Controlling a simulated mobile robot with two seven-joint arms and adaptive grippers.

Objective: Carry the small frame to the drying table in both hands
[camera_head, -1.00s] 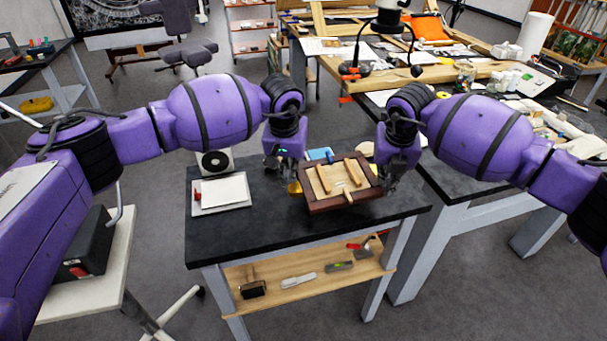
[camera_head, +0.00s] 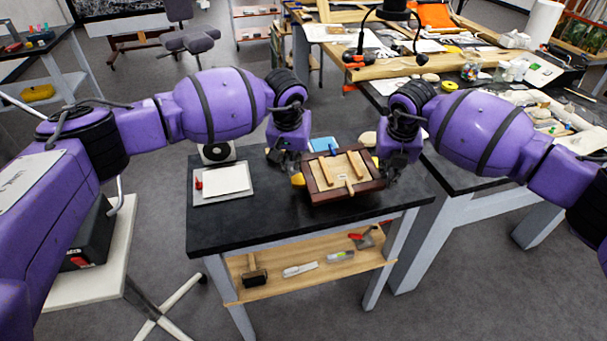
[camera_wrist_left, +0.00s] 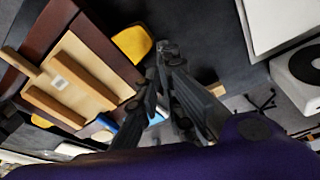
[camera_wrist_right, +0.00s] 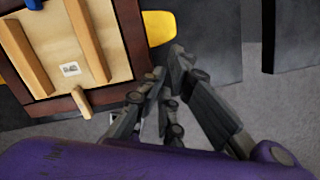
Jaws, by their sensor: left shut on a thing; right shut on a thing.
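The small frame (camera_head: 318,196) has dark brown sides, a pale back and light wooden battens, and it faces up over the black-topped table (camera_head: 225,222). It also shows in the left wrist view (camera_wrist_left: 105,45) and the right wrist view (camera_wrist_right: 134,38). My left gripper (camera_head: 297,172) is shut on its left side. My right gripper (camera_head: 384,176) is shut on its right side. The fingertips' contact is partly hidden in the head view. I cannot tell how far the frame is above the tabletop, or which table is the drying table.
A white pad (camera_head: 224,181) and a blue item (camera_head: 324,144) lie on the black table. Yellow pieces lie close to the frame, one in the left wrist view (camera_wrist_left: 131,44). Tools rest on its lower shelf (camera_head: 310,283). Another dark-topped bench (camera_head: 462,184) stands at right, and a cluttered workbench behind.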

